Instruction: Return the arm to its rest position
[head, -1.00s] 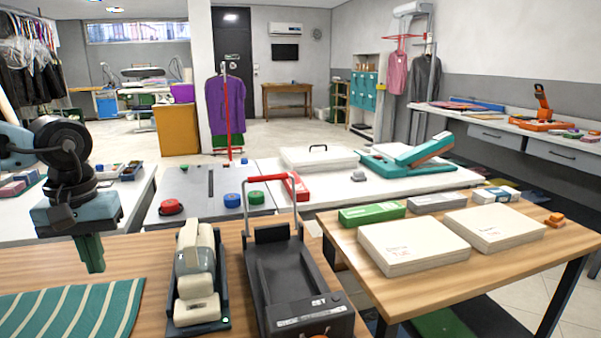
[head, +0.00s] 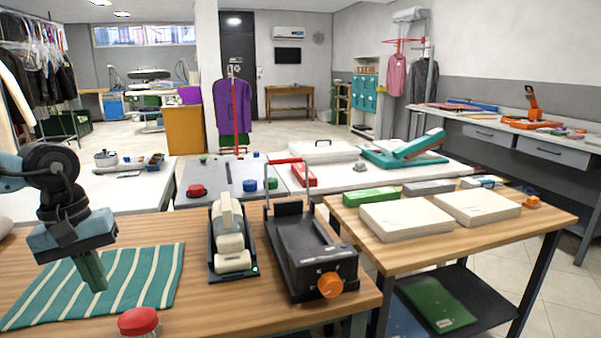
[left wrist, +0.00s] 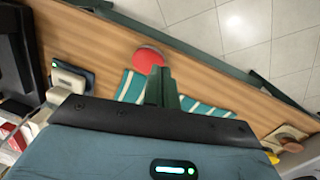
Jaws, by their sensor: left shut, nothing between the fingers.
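My left arm comes in from the left in the head view. My left gripper (head: 96,286) points down above the striped green cloth (head: 152,277) on the wooden table, its green fingers shut with nothing between them. My right gripper is not in view.
A cream device on a dark base (head: 231,240) and a black machine with an orange knob (head: 312,250) stand on the table's right part. A second wooden table (head: 549,226) holds white boxes (head: 405,220). Tiled floor (head: 541,287) lies open at the right.

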